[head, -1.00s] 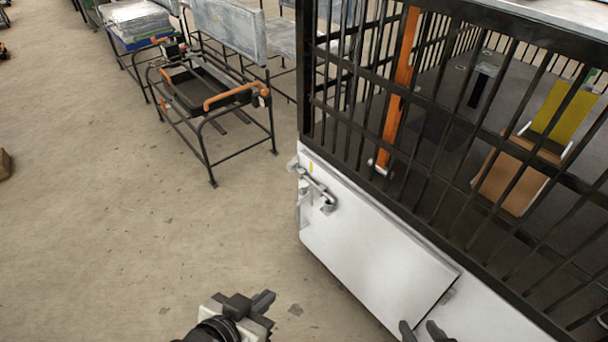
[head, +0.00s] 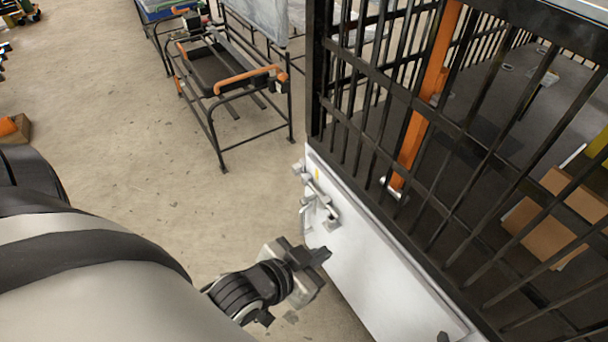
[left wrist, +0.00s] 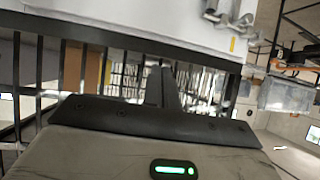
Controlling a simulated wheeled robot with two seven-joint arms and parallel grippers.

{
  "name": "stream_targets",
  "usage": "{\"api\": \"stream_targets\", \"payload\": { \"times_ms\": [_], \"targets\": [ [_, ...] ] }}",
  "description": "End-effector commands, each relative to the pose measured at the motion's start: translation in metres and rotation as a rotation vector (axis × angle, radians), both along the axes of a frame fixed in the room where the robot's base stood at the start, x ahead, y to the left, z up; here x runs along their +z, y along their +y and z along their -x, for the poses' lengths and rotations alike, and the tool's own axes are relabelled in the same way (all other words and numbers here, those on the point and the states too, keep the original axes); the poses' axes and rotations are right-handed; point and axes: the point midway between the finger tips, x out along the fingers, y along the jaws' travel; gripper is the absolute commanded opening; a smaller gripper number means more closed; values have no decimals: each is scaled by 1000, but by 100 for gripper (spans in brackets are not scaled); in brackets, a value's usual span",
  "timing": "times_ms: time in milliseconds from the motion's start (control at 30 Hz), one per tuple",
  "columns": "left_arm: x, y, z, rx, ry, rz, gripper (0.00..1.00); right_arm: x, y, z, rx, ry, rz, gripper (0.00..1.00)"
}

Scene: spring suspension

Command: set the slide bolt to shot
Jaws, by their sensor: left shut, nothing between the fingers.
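The slide bolt (head: 318,197) is a grey metal rod with brackets and a knob on the upper left corner of a white panel (head: 372,272). It is too small to tell how far its rod is slid. It also shows, cut off, at the top right of the left wrist view (left wrist: 238,18). My left gripper (head: 324,256) is shut and empty, in front of the panel and a little below the bolt in the picture, apart from it. Its closed fingers also show in the left wrist view (left wrist: 162,88). Only a dark tip of my right gripper (head: 443,337) shows at the bottom edge.
Black bars (head: 400,130) of a cage rise above the panel, with an orange post (head: 425,100) and cardboard boxes (head: 545,230) behind them. A black cart with orange handles (head: 235,85) stands at the back left. The floor left of the panel is open.

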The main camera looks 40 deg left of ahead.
Motion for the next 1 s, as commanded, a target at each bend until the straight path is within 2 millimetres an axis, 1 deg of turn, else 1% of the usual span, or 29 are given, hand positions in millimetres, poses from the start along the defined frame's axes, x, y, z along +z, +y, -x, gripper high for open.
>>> {"api": "stream_targets", "payload": {
  "times_ms": [33, 67, 100, 167, 200, 233, 333, 400, 500, 600, 667, 1000],
  "targets": [
    [-30, 18, -9, 5, -64, -88, 0, -26, 3, -3, 8, -8, -8, 74],
    [-41, 30, -15, 3, -111, -154, 0, -35, 6, -4, 14, -13, -15, 74],
    [-54, 47, -23, -3, -179, -252, 0, -48, 9, -7, 21, -20, -25, 74],
    [-74, 70, -33, -23, -282, -416, 0, -66, 15, -10, 34, -30, -43, 74],
    [-86, 84, -37, -45, -346, -527, 0, -77, 19, -12, 44, -36, -53, 74],
    [-94, 93, -40, -65, -392, -607, 0, -85, 21, -13, 51, -41, -61, 74],
    [-120, 113, -44, -147, -511, -845, 0, -105, 30, -16, 74, -54, -85, 74],
    [-136, 122, -44, -209, -571, -979, 0, -115, 34, -17, 87, -62, -98, 74],
    [-154, 128, -41, -288, -628, -1113, 0, -125, 40, -19, 101, -69, -113, 74],
    [-164, 131, -39, -344, -661, -1190, 0, -128, 43, -19, 111, -73, -121, 74],
    [-167, 131, -38, -362, -672, -1215, 0, -128, 44, -19, 112, -74, -124, 74],
    [-164, 131, -37, -373, -678, -1225, 0, -126, 44, -19, 114, -74, -125, 74]
  ]
}}
